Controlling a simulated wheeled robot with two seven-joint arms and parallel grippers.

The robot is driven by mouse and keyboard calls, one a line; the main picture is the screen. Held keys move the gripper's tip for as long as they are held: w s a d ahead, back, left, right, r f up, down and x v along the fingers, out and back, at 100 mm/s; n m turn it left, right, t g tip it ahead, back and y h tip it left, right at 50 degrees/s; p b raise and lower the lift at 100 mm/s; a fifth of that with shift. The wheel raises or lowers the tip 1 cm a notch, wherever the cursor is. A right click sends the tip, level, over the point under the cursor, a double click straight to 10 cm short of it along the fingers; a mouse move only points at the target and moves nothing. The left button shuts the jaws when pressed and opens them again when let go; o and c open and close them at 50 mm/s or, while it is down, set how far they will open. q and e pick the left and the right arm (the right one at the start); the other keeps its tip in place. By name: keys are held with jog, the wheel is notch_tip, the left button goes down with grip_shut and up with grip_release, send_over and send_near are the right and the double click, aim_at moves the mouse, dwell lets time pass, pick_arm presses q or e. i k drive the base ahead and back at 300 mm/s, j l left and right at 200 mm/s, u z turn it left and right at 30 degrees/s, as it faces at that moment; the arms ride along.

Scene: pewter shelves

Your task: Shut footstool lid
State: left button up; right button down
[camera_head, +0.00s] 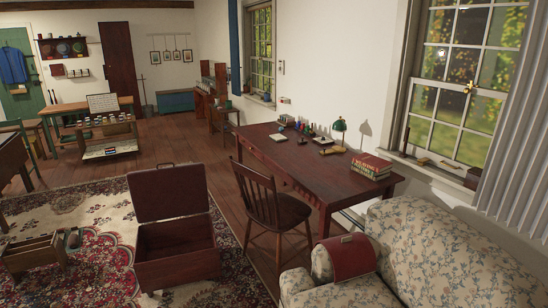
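The footstool looks like a dark red-brown box (178,268) standing on the patterned rug, left of the picture's middle. Its lid (168,193) is open and stands nearly upright at the back edge, with a small handle at its top. The inside of the box is partly visible and looks empty. Neither of my grippers shows in the head view.
A wooden chair (268,207) stands right of the box, at a long desk (300,160). A floral sofa (435,250) fills the lower right. A wooden crate (35,255) sits left on the rug (80,212). Bare floor lies behind the box.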

aim_at(156, 194)
jog(key=z, duration=0.4)
jog(key=i+j+z, duration=0.1)
jog(key=z, duration=0.25)
jog(key=j+z, duration=0.15)
jog(key=z, duration=0.25)
jog(key=i+j+z, duration=0.1)
jog(key=z, duration=0.25)
jog(key=j+z, duration=0.3)
jog(key=j, duration=0.9)
jog(key=j+u, duration=0.1)
jog(key=j, duration=1.2)
jog(key=i+j, duration=0.1)
jog(key=j, duration=1.15)
jog(key=j+u, duration=0.35)
jog(key=j, duration=0.3)
jog(key=j+u, duration=0.35)
jog(key=j, duration=0.25)
